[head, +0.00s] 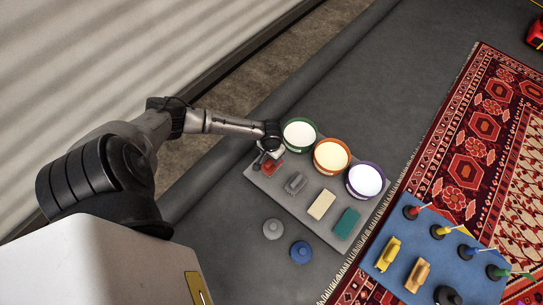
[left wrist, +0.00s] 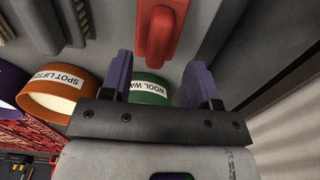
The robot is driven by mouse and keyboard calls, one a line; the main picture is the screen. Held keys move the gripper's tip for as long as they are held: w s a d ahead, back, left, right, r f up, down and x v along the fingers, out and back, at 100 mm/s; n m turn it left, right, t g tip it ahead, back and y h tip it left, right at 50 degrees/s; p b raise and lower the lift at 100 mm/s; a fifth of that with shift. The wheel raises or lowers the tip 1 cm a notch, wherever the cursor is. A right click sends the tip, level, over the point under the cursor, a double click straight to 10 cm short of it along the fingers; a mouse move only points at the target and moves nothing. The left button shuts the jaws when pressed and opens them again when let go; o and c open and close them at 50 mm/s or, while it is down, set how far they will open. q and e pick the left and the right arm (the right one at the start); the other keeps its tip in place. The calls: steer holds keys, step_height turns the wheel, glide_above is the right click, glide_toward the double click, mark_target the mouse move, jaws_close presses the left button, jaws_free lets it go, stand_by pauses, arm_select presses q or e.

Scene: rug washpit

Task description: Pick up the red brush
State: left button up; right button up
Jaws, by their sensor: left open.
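The red brush (head: 272,167) lies at the far left end of a row of brushes on a grey board (head: 256,178). In the left wrist view the red brush (left wrist: 158,28) is at the top middle, its handle roughly in line with the gap between the fingers. My left gripper (head: 265,158) is right at the brush, partly covering it in the head view. In the left wrist view its two purple fingers (left wrist: 158,80) are apart with nothing between them; I cannot tell the exact height. My right gripper is not seen.
Green (head: 299,134), orange (head: 331,155) and purple (head: 365,180) tubs stand along the board's back edge, close to the gripper. Grey (head: 295,184), cream (head: 321,204) and teal (head: 346,223) brushes lie to the right. A blue mat (head: 410,238) with tools is further right.

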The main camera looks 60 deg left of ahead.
mark_target(271, 161)
arm_select(q)
step_height(271, 161, down, 5)
steer(key=b, duration=0.3)
steer(key=shift+d+b, duration=0.15)
steer(key=shift+b, duration=0.2)
steer(key=shift+r, duration=0.1)
steer(key=shift+c, duration=0.7)
jaws_close()
